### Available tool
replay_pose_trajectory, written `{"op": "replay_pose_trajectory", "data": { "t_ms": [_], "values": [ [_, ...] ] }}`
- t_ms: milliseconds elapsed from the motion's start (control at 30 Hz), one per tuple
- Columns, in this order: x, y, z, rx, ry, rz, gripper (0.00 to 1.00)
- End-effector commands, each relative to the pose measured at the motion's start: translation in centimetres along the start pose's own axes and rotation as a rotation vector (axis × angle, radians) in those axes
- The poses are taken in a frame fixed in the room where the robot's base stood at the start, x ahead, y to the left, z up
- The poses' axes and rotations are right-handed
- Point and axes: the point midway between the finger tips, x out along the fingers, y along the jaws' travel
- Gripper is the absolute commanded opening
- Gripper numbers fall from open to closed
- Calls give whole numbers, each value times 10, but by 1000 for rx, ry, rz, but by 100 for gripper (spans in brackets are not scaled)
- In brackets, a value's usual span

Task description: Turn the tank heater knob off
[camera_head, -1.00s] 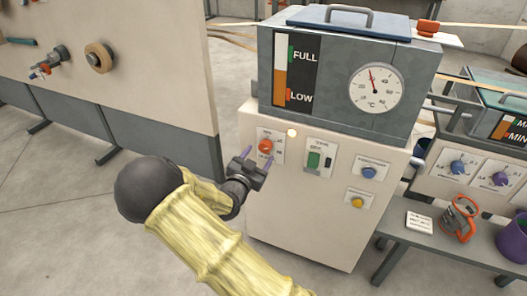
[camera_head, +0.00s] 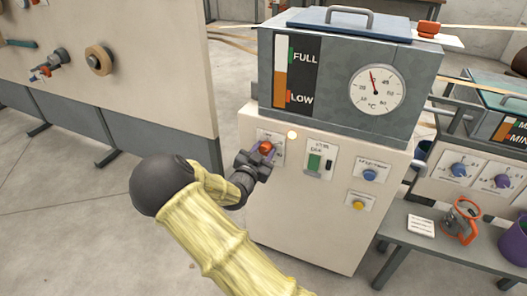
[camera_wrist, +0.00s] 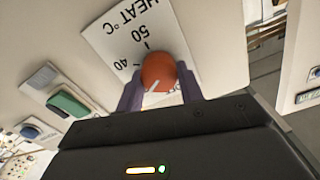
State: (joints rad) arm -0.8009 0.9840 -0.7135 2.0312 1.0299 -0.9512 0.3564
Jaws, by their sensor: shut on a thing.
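The tank heater knob (camera_head: 266,147) is a round orange-red knob on a white plate at the upper left of the machine's front panel. In the wrist view the knob (camera_wrist: 158,72) sits between my two purple fingers, and a pale pointer line shows on its face. The plate (camera_wrist: 118,40) reads "HEAT °C" with 50 and 40 marks, upside down. My gripper (camera_head: 258,158) is shut on the knob. My fingers (camera_wrist: 158,95) hide part of the plate's lower markings.
A lit indicator (camera_head: 292,135) is just above and right of the knob. A green switch (camera_head: 314,162), a blue knob (camera_head: 369,175) and a yellow knob (camera_head: 358,205) are to the right. The tank's dial gauge (camera_head: 376,91) is above. Open floor lies left of the machine.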

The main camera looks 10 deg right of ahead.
Motion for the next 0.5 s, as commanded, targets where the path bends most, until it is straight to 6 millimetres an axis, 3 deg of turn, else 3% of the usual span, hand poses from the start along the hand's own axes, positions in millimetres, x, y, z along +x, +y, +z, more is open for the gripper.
{"op": "replay_pose_trajectory", "data": {
  "t_ms": [500],
  "values": [
    [-1, -2, -2, -176, -3, -1, 14]
  ]
}}
